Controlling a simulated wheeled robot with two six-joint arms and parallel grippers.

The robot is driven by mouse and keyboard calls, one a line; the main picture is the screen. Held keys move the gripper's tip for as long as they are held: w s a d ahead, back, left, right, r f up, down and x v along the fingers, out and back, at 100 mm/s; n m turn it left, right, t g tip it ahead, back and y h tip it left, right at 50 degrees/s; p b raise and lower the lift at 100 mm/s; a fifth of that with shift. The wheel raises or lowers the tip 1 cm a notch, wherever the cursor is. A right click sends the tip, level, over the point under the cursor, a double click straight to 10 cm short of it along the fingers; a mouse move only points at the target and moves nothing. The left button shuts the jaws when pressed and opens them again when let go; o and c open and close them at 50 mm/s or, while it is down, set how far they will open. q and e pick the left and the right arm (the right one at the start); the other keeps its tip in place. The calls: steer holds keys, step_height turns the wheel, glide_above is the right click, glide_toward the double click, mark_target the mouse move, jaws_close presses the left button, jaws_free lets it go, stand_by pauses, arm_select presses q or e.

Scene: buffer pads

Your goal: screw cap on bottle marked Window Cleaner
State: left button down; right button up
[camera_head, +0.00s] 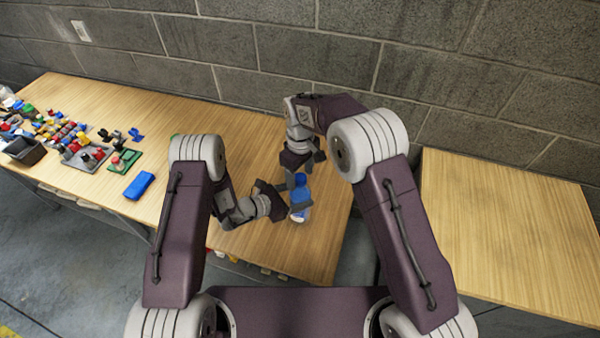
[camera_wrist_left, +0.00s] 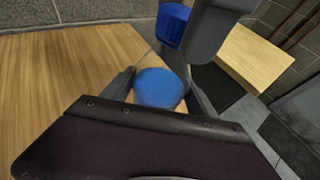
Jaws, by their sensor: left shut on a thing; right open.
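A small bottle (camera_head: 301,214) with a pale lower part and blue above is near the front edge of the wooden table. My left gripper (camera_head: 292,204) comes from the left and is shut on it. In the left wrist view a rounded blue part (camera_wrist_left: 158,88) shows between the left jaws (camera_wrist_left: 160,95). A blue cap (camera_head: 300,180) is just above the bottle, below my right gripper (camera_head: 303,170), which is open. The cap also shows in the left wrist view (camera_wrist_left: 172,24), beside a grey finger. I cannot read a label or tell whether cap and bottle touch.
The wooden table (camera_head: 130,110) holds several small coloured parts, a dark bin (camera_head: 24,150) and a blue case (camera_head: 139,185) at the left. Its middle is clear. A bare second table (camera_head: 500,220) stands at the right, across a gap. A block wall is behind.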

step_height(320, 180, up, 12)
stand_by(0.4)
arm_select(q)
steer(key=shift+c, duration=0.8)
jaws_free()
steer(key=b+v, duration=0.1)
steer(key=v, duration=0.8)
steer(key=shift+b, duration=0.4)
arm_select(e)
steer(key=shift+f, duration=0.9)
steer(key=shift+d, duration=0.1)
